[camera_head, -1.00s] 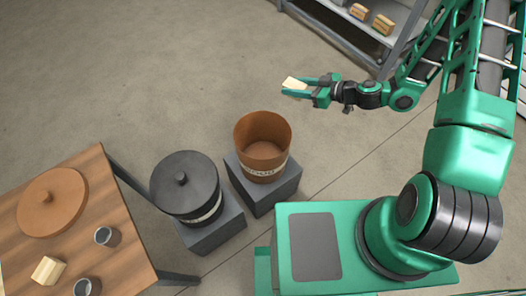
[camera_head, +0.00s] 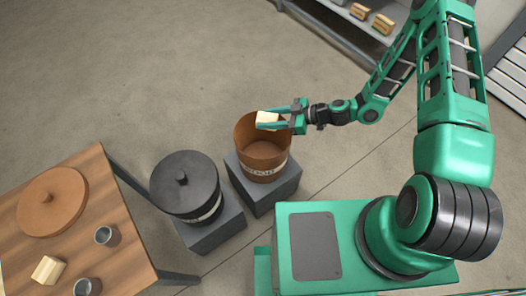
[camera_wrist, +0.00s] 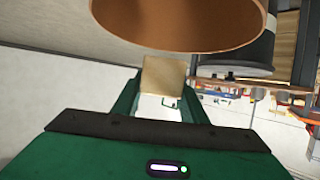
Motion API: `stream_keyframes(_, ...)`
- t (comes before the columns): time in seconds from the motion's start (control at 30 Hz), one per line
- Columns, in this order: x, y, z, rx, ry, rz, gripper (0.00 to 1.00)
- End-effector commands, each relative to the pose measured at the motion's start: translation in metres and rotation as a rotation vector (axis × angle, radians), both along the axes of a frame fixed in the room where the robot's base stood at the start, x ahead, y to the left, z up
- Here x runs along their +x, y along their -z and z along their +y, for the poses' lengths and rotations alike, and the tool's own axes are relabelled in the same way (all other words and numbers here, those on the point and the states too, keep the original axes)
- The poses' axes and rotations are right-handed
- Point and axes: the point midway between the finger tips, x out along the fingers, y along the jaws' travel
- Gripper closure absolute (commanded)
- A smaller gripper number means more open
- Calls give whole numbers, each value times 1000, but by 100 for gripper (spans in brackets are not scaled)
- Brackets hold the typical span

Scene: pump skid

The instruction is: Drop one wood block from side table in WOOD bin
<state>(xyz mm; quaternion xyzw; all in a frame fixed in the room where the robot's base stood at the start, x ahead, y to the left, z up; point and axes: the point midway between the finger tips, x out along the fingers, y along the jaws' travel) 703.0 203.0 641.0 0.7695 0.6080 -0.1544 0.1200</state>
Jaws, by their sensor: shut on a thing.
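My gripper (camera_head: 281,120) is shut on a pale wood block (camera_head: 267,117). In the head view the block appears over the upper part of the open brown bin (camera_head: 265,166), which bears a partly readable label and stands on a grey block. In the wrist view the block (camera_wrist: 163,76) sits between the green fingers, with the bin's rim (camera_wrist: 180,48) across the top of the picture. The exact height of the block above the rim is hard to tell. Another wood block (camera_head: 48,270) lies on the wooden side table (camera_head: 118,238) at lower left.
A dark lidded bin (camera_head: 185,185) stands on its own grey block left of the brown bin. The table also holds a brown round lid (camera_head: 51,202) and two small grey cups (camera_head: 107,236). A shelf with wood blocks (camera_head: 383,23) is at the top right.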

Motion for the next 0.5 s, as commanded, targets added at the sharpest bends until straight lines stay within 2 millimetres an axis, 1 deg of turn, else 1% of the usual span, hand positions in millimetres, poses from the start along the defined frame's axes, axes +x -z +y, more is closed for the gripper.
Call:
stream_keyframes(0.03,0,4,0,0,0,0,84)
stream_keyframes(0.2,0,10,0,0,0,-1,84)
stream_keyframes(0.47,0,11,0,0,0,-1,84)
stream_keyframes(0.5,0,11,0,0,1,-1,54)
